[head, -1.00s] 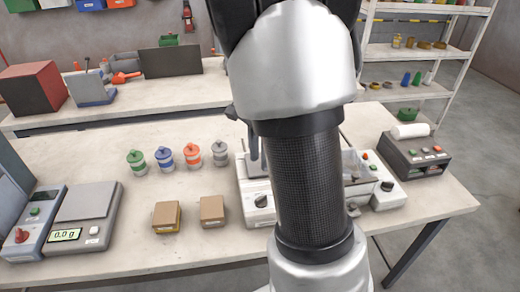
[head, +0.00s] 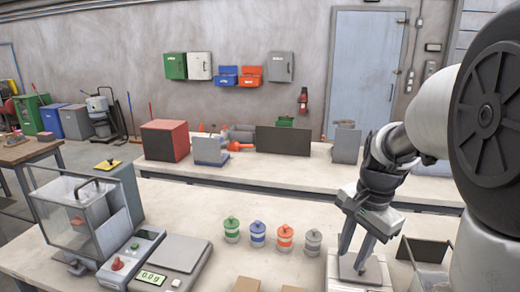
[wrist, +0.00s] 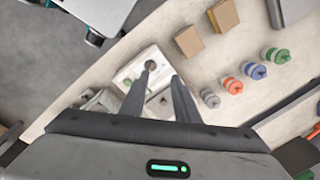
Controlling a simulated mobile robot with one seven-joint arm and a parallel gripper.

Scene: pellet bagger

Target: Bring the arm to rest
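My gripper (head: 353,256) hangs at the right of the head view with its fingers pointing down, above the white machine (head: 342,275) on the front bench. The wrist view also shows my gripper (wrist: 164,73), its two dark fingers apart with nothing between them. Below the fingers in that view lies the white machine with a dark round knob (wrist: 151,64). My arm reaches in from the right side of the head view and is bent. I cannot tell exactly how high the fingertips are above the machine.
Green (head: 231,230), blue (head: 257,234), orange (head: 285,238) and grey (head: 312,242) lidded containers stand left of my gripper. A scale (head: 174,263) and a clear-walled box (head: 70,215) are further left. Two brown boxes (wrist: 189,41) (wrist: 223,15) show in the wrist view.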

